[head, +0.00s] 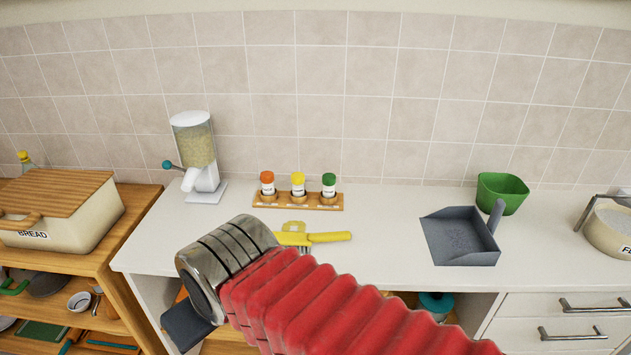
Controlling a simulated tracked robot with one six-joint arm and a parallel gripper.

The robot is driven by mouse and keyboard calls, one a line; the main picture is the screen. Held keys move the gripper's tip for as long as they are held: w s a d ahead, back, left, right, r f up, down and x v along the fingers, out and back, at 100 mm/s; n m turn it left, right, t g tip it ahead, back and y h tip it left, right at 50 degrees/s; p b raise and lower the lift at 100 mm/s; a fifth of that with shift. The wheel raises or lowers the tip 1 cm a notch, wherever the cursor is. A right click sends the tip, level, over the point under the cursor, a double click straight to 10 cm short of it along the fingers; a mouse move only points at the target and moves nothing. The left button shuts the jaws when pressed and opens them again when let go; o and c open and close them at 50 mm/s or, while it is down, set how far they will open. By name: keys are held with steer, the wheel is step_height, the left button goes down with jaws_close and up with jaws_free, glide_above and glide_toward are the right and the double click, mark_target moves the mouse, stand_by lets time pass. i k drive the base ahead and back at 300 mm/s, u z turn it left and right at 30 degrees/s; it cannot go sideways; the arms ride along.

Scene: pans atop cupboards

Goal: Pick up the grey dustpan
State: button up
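The grey dustpan (461,238) lies on the white counter, right of the middle in the head view. Its flat pan faces up, and its short handle points up at the right, in front of a green bowl. My gripper (187,323) is at the lower left, at the end of my red ribbed arm with its metal collar. Only a dark part of it shows, in front of the counter's front edge. It is well to the left of the dustpan and apart from it. Its fingers cannot be made out.
A yellow-handled brush (320,238) lies partly behind my arm. A spice rack (330,206), a grain dispenser (196,155) and the green bowl (501,193) stand along the back. A bread box (60,212) is left. Counter around the dustpan's left is clear.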

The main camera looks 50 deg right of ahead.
mark_target(455, 235)
steer(key=z, duration=2.85)
